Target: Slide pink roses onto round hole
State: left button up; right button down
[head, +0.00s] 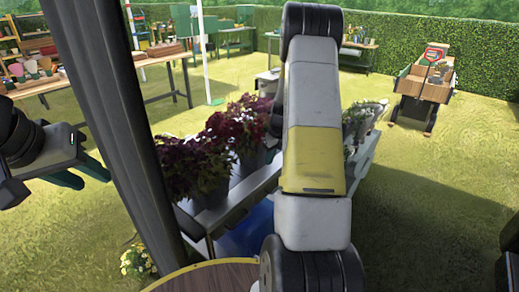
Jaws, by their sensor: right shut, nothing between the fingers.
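My left gripper (82,179) is at the left edge, above the grass, with its two dark green fingers apart and nothing between them. My right gripper cannot be made out; a large grey and yellow arm link of mine fills the middle of the view. No pink roses can be clearly picked out. Potted plants with dark red and purple blooms (200,160) stand on a grey bench (225,205) behind that link. No round hole shows.
A round wooden top (215,278) with a yellow rim is at the bottom, beside yellow flowers (137,262). White-flowered plants (358,118) stand right of my arm link. A cart with crates (425,80) is at back right. Grass at the right is open.

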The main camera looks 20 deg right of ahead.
jog(key=shift+w+a, duration=0.2)
jog(key=shift+w, duration=0.35)
jog(key=w+a, duration=0.2)
jog(key=w, duration=0.2)
jog(key=w+a, duration=0.2)
jog(key=w, duration=0.3)
jog(key=w+a, duration=0.2)
jog(key=w, duration=0.2)
jog(key=shift+w, duration=0.25)
